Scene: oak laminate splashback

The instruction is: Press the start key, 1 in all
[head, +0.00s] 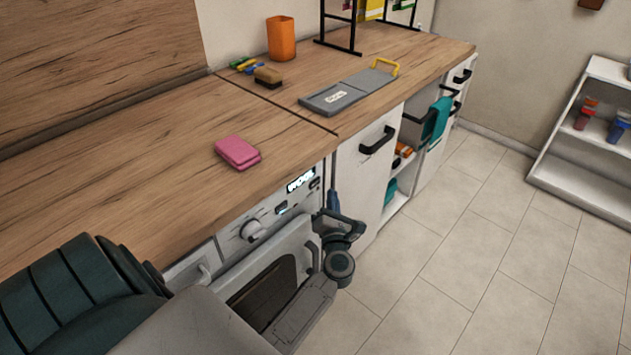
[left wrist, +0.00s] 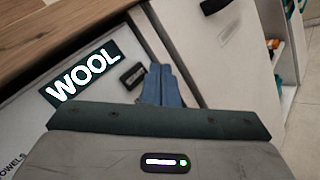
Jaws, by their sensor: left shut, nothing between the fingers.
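The washing machine's control panel (head: 268,222) faces the floor side under the worktop. It carries a round knob (head: 252,231), a display (head: 300,181) and small dark keys. The display reads "WOOL" in the left wrist view (left wrist: 83,75). A dark key (head: 315,184) sits just right of the display; it also shows in the left wrist view (left wrist: 133,75). I cannot read which key is the start key. My left gripper (head: 333,199) is shut and empty, its blue fingers (left wrist: 163,85) close beside that dark key. I cannot tell whether they touch the panel. My right gripper is not in view.
The worktop edge runs just above the panel. A white door with a black handle (head: 378,140) stands right of the machine. The machine's door (head: 262,285) is below my arm. Tiled floor (head: 450,260) is clear on the right.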

